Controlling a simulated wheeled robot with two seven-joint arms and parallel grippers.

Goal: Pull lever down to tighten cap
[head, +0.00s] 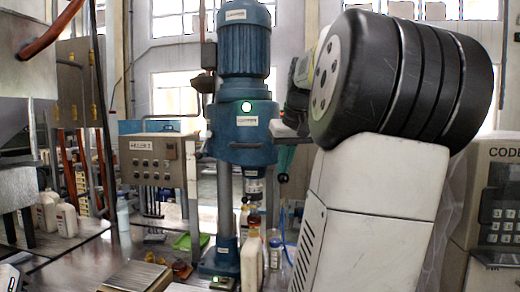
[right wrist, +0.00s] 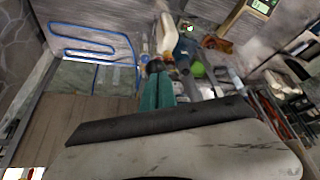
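The blue capping machine (head: 242,120) stands upright in the middle, with a lit green button. Its capping head (head: 254,185) points down above a pale bottle (head: 252,265). The bottle's cap is hard to make out. My right gripper (head: 285,160) hangs just right of the machine, teal fingers pointing down. In the right wrist view the two fingers (right wrist: 157,88) lie close together with nothing visible between them. Contact with a lever is not visible. My left gripper is out of view.
A control box (head: 160,160) stands left of the machine. White bottles (head: 64,219) stand at the left. A keypad cabinet (head: 497,200) is at the far right. My right arm hides much of the right side.

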